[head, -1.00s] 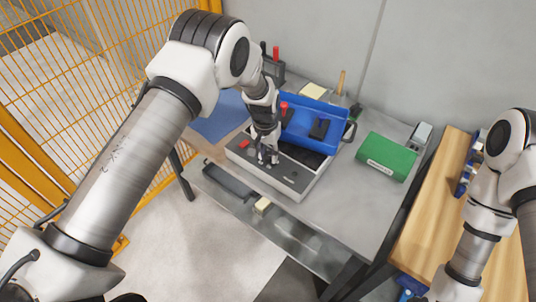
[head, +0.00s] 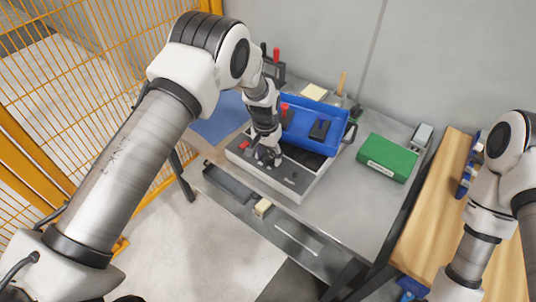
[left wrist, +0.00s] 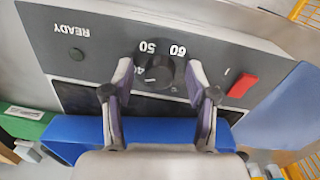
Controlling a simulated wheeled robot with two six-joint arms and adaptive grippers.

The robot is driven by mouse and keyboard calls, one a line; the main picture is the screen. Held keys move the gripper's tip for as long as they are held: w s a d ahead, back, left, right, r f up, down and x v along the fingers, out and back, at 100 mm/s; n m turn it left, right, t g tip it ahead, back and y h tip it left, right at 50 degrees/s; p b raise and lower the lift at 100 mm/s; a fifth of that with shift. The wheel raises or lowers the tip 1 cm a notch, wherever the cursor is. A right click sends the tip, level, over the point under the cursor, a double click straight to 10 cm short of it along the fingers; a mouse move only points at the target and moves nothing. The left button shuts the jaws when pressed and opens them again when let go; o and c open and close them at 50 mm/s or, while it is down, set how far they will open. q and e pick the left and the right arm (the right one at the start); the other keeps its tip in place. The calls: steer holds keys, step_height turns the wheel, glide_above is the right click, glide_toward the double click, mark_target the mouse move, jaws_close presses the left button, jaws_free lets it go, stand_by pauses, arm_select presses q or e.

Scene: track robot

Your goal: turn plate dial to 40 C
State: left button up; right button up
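The plate dial (left wrist: 159,73) is a round dark knob on a grey control panel (left wrist: 100,50), with white numbers 40, 50 and 60 around it. The 40 is partly covered, and the dial's pointer is too small to read surely. My left gripper (left wrist: 160,70) is open, one finger on each side of the dial, with a small gap visible on both sides. In the head view the left gripper (head: 266,157) is down at the front panel of the grey device (head: 305,191) and hides the dial. My right gripper is out of the picture.
A red switch (left wrist: 243,84) and a READY label (left wrist: 71,30) are on the panel. A blue open case (head: 325,120) stands behind the device, and a green box (head: 387,158) lies to its right. The table's front right (head: 330,215) is clear.

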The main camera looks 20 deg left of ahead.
mark_target(266, 156)
arm_select(q)
step_height(266, 156, up, 12)
steer(key=shift+a, duration=0.3)
steer(key=shift+w, duration=0.1)
